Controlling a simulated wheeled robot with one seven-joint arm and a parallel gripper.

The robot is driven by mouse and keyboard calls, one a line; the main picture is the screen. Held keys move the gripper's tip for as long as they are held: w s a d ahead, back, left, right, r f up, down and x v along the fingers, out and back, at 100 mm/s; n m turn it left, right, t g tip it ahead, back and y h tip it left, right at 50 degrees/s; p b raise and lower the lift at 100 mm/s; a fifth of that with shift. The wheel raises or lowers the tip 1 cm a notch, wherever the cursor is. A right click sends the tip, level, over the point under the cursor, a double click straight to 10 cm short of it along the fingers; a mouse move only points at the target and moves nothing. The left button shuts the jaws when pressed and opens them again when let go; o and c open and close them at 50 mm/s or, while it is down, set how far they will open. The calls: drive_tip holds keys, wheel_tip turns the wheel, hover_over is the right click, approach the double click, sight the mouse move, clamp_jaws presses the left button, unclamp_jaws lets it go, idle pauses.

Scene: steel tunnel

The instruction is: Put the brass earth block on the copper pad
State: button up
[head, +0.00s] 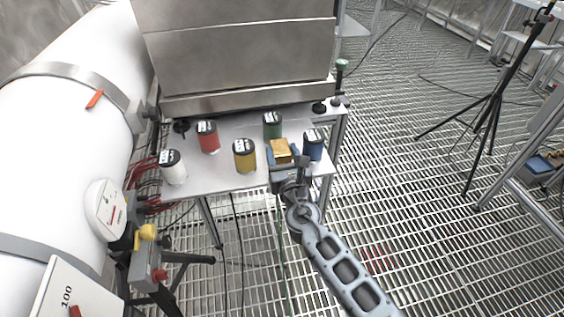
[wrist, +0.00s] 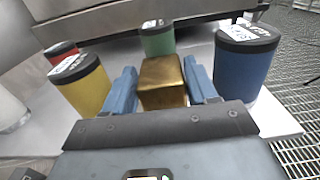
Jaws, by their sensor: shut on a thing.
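The brass earth block (head: 281,146) is a gold-coloured cube at the front of the metal table, between the yellow and blue cylinders. My gripper (head: 284,158) is shut on it. In the wrist view the block (wrist: 162,82) sits between the two blue fingers of my gripper (wrist: 163,88), looking roughly upright. Whether the block touches the table top is hard to tell. I cannot make out the copper pad in either view.
A yellow cylinder (head: 244,155) stands left of the block, a blue one (head: 313,145) close on its right and a green one (head: 272,125) behind it. Red (head: 208,137) and white (head: 173,167) cylinders stand further left. A steel cabinet (head: 238,50) rises at the back of the table (head: 215,180).

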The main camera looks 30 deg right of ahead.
drive_tip(key=shift+f, duration=0.5)
drive_tip(key=shift+f+b, duration=0.2)
drive_tip(key=shift+b, duration=0.1)
drive_tip(key=o, duration=1.4)
drive_tip(key=shift+r, duration=0.15)
drive_tip(key=v, duration=1.2)
